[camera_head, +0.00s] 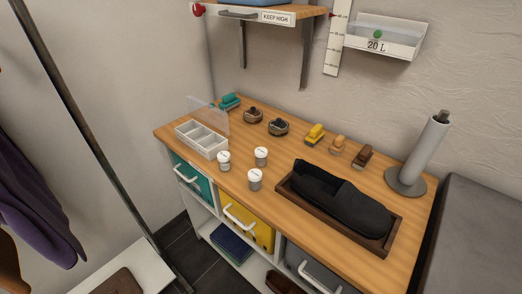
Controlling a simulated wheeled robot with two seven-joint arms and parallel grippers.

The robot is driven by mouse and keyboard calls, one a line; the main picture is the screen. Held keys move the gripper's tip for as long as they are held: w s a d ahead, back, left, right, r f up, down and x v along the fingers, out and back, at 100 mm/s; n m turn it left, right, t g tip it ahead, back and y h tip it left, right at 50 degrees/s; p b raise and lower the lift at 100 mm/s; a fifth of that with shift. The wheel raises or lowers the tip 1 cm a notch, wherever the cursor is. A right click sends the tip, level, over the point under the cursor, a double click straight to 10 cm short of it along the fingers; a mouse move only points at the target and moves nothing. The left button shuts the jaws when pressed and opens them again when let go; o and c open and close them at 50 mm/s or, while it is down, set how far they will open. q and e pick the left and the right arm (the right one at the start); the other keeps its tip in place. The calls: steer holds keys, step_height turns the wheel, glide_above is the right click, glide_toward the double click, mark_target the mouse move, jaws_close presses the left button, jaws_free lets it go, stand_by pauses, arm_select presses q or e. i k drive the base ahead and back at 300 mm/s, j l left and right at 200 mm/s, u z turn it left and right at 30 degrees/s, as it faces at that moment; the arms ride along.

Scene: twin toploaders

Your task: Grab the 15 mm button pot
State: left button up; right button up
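Three small white pots with pale lids stand upright on the wooden counter (285,215) in the head camera view. One pot (224,161) is at the left, close to a divided white box. A second pot (261,156) stands a little behind and to the right. A third pot (255,179) is nearest the counter's front edge. Their markings are too small to read, so I cannot tell which is the 15 mm button pot. Neither of my grippers shows in this view.
The divided white box (201,139) has its clear lid raised. Several small coloured items, including a yellow one (314,134), line the back. A dark folded cloth (340,196) lies in a brown tray (392,232). A grey post (424,152) stands at right; a shelf (310,11) overhangs behind.

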mark_target(254, 175)
steer(key=i+j+z, duration=0.15)
steer(key=z, duration=0.25)
steer(key=i+j+z, duration=0.2)
steer(key=z, duration=0.25)
